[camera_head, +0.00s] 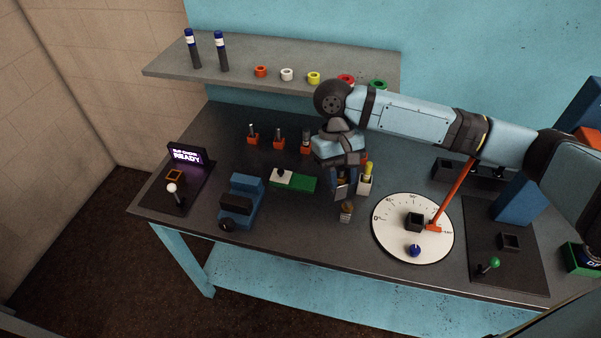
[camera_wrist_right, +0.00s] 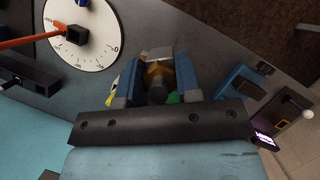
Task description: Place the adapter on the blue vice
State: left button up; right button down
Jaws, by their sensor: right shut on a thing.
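The adapter (camera_head: 346,212), a small metallic and brass-coloured piece, hangs below my right gripper (camera_head: 346,190). In the right wrist view the adapter (camera_wrist_right: 157,72) sits between the two blue fingers of my right gripper (camera_wrist_right: 158,75), which is shut on it. The blue vice (camera_head: 245,188) stands on the table left of my right gripper, with a dark jaw and a round knob at its front. The vice (camera_wrist_right: 236,85) also shows at the right of the wrist view. My left gripper is out of view.
A green and white block (camera_head: 305,181) lies between the vice and my right gripper. Several orange-based fittings (camera_head: 279,142) stand behind. A white dial (camera_head: 395,242) with an orange lever (camera_head: 455,190) is to the right. A lit sign (camera_head: 187,156) stands left. A grey shelf (camera_head: 240,75) overhangs the back.

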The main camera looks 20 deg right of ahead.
aim_at(242, 198)
jog(key=i+j, duration=0.65)
jog(key=i+z, duration=0.1)
jog(key=z, duration=0.3)
jog(key=j+z, duration=0.15)
jog(key=z, duration=0.25)
jog(key=i+j+z, duration=0.1)
jog(key=z, duration=0.3)
